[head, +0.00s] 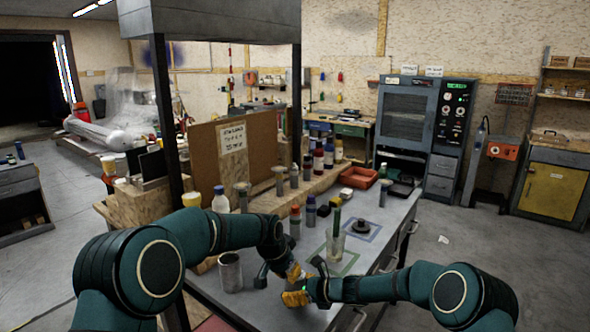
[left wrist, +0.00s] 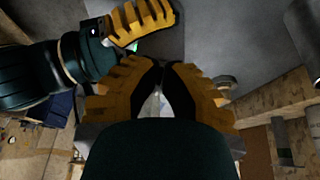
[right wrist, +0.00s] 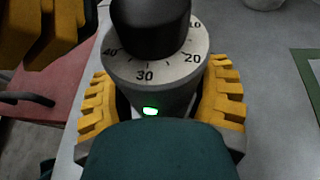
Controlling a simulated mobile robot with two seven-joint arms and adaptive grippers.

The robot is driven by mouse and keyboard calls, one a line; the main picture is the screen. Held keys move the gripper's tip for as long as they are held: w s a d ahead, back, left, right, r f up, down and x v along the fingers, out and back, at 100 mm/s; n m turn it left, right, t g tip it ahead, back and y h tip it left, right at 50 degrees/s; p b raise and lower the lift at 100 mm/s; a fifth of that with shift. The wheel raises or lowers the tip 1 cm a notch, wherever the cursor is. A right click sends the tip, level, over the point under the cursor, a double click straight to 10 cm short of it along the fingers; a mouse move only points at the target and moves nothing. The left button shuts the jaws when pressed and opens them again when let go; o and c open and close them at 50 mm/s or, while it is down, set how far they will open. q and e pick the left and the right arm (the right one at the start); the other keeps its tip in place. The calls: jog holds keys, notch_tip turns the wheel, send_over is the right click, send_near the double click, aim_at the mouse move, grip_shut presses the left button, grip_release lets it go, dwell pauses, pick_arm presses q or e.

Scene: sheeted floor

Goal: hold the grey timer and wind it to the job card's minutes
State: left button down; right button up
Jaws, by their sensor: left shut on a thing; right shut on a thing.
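The grey timer (right wrist: 172,98) is between the yellow fingers of my right gripper (right wrist: 160,100) in the right wrist view. Its black knob (right wrist: 150,28) runs off the top edge. The pale dial shows 40, 30, 20 and 10, with 30 nearest the green light (right wrist: 151,111). I cannot make out a pointer. My left gripper (head: 293,271) is close to my right gripper (head: 296,298) in the head view. It looks shut in the left wrist view (left wrist: 162,85); what it grips is hidden. A paper sign (head: 233,138), perhaps the job card, is on the brown board; I cannot read it.
A metal can (head: 230,272) stands left of my grippers on the grey bench. Several bottles, a dark round object (head: 361,226) and an orange tray (head: 359,177) are farther back. The bench's right edge is close.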

pick_arm(q)
jog(key=shift+w+d, duration=0.3)
jog(key=shift+w, duration=0.1)
dwell(0.8)
jog(key=shift+w, duration=0.2)
pick_arm(e)
jog(key=shift+s+a+r, duration=0.1)
jog(key=shift+s+a, duration=0.05)
jog(key=shift+a, duration=0.1)
dwell(0.3)
pick_arm(q)
jog(key=shift+s+a, duration=0.15)
jog(key=shift+s+a, duration=0.15)
jog(key=shift+s, duration=0.05)
jog(key=shift+r, duration=0.15)
pick_arm(e)
jog(key=shift+d, duration=0.1)
pick_arm(q)
jog(key=shift+w+r, duration=0.15)
jog(key=shift+r, duration=1.3)
jog(key=shift+w+r, duration=0.1)
jog(key=shift+r, duration=1.35)
pick_arm(e)
jog(key=shift+d, duration=0.15)
jog(key=shift+w, duration=0.2)
